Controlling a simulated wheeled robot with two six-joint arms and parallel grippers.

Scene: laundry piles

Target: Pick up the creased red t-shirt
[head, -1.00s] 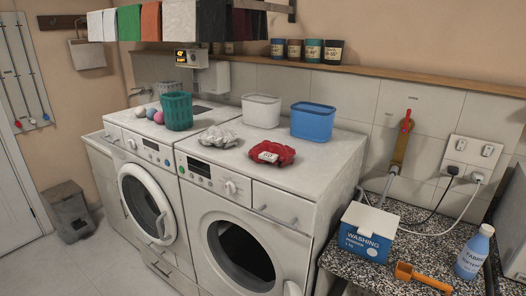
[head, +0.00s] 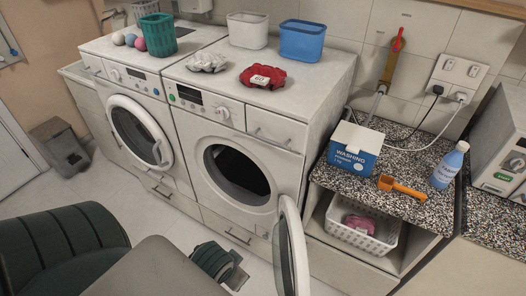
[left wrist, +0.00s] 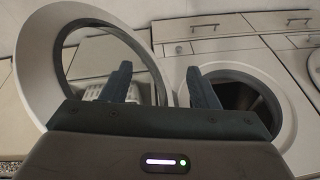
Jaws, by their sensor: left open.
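The creased red t-shirt (head: 266,76) lies bunched on top of the right washing machine (head: 322,78), near its front edge, with a white label on it. My left gripper (head: 236,272) is low in front of the machines, well below and apart from the t-shirt. In the left wrist view my left gripper (left wrist: 160,80) is open with nothing between its fingers, facing the open washer door and drum. The t-shirt is not visible in that view. My right gripper is not in view.
A crumpled white-grey cloth (head: 207,62) lies left of the t-shirt. A white tub (head: 248,30) and a blue tub (head: 303,40) stand behind. The open round door (head: 292,245) juts forward. A white basket (head: 350,238) holds a pinkish cloth under the speckled counter (head: 420,158).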

